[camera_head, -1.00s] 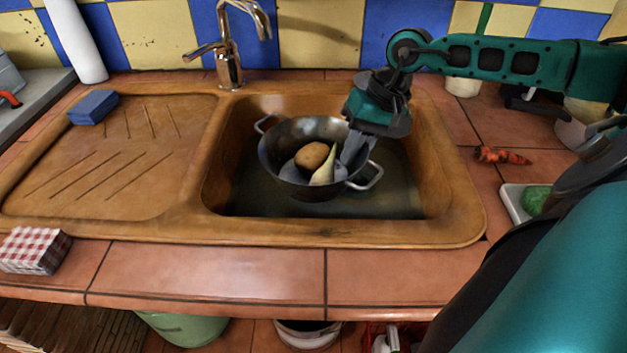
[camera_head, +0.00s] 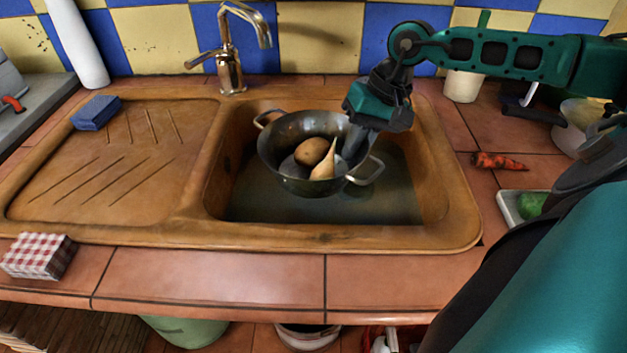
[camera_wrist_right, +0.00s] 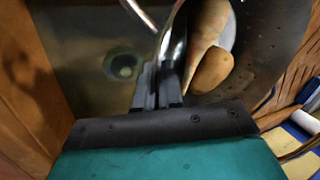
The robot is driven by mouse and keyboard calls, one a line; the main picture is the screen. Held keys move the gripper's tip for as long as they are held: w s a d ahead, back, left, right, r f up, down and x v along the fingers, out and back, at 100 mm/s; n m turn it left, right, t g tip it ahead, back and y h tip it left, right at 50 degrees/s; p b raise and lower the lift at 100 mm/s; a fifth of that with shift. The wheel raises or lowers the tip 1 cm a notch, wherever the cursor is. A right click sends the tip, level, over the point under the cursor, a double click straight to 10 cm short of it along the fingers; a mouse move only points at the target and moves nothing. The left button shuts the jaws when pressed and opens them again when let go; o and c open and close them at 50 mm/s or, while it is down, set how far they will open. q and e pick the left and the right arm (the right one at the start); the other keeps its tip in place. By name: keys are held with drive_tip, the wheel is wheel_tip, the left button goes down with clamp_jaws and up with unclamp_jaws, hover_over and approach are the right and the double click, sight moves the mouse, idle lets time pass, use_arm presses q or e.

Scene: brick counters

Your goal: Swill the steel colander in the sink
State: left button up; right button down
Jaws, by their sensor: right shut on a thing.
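The steel colander (camera_head: 283,165) is in the basin of the brown sink (camera_head: 300,235), above the basin floor or on it; I cannot tell which. A potato (camera_head: 312,151) and a pale, pointed root vegetable (camera_head: 325,166) lie inside it. In the right wrist view the colander (camera_wrist_right: 268,50), potato (camera_wrist_right: 212,71) and root (camera_wrist_right: 205,28) show close up. The fingertips are partly hidden in the head view. My left gripper is out of view.
The tap (camera_head: 230,55) stands behind the basin. A blue sponge (camera_head: 96,112) lies on the drainboard (camera_head: 110,165). A checked box (camera_head: 38,256) sits front left. The drain (camera_wrist_right: 123,66) is clear.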

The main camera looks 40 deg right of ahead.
drive_tip(key=shift+r+p, duration=1.9)
drive_tip(key=shift+r, duration=1.95)
